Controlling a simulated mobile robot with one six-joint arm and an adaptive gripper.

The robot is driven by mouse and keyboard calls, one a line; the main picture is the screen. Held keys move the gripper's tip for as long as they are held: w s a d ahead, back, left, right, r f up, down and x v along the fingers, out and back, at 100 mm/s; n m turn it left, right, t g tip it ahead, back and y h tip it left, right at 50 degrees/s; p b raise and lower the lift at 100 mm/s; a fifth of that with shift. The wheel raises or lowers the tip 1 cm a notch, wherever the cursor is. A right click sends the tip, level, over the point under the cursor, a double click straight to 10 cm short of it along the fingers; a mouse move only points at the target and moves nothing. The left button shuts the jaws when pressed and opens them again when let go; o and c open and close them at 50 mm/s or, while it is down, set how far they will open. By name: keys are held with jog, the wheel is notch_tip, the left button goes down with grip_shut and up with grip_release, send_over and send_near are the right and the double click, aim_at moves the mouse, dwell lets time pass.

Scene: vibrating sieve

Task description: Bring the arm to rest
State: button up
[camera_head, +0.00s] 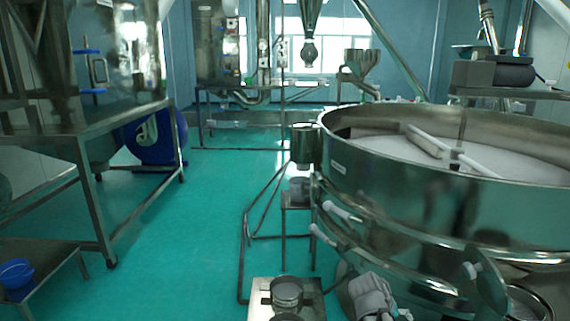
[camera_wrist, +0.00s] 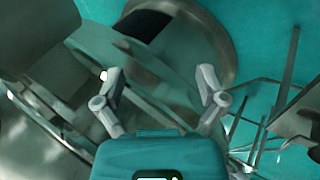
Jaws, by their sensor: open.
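My gripper (camera_wrist: 160,78) shows in the wrist view with its two fingers spread wide apart. Nothing is between the fingers. Behind them are shiny metal surfaces, a round metal opening with a dark inside, and the teal floor. In the head view, a grey jointed shape at the bottom, in front of the sieve, may be part of my arm, but I cannot tell. The large round vibrating sieve (camera_head: 400,205) fills the right side of the head view, with pale material inside and a bar across it.
A small metal platform (camera_head: 313,298) with round containers stands on the floor left of the sieve. A steel table frame (camera_head: 95,190) and a low shelf with a blue bucket (camera_head: 16,274) stand at the left. The teal floor (camera_head: 195,235) between is clear.

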jog(key=s+a+f+n+g+y, duration=0.1)
jog(key=s+a+y, duration=0.1)
jog(key=a+y, duration=0.35)
jog(key=s+a+f+n+g+y, duration=0.1)
jog(key=s+a+f+y, duration=0.15)
jog(key=a, duration=0.55)
notch_tip(320, 180, up, 28)
jog(key=p, duration=2.8)
jog(key=shift+a+f+h, duration=0.2)
jog(key=shift+h, duration=0.2)
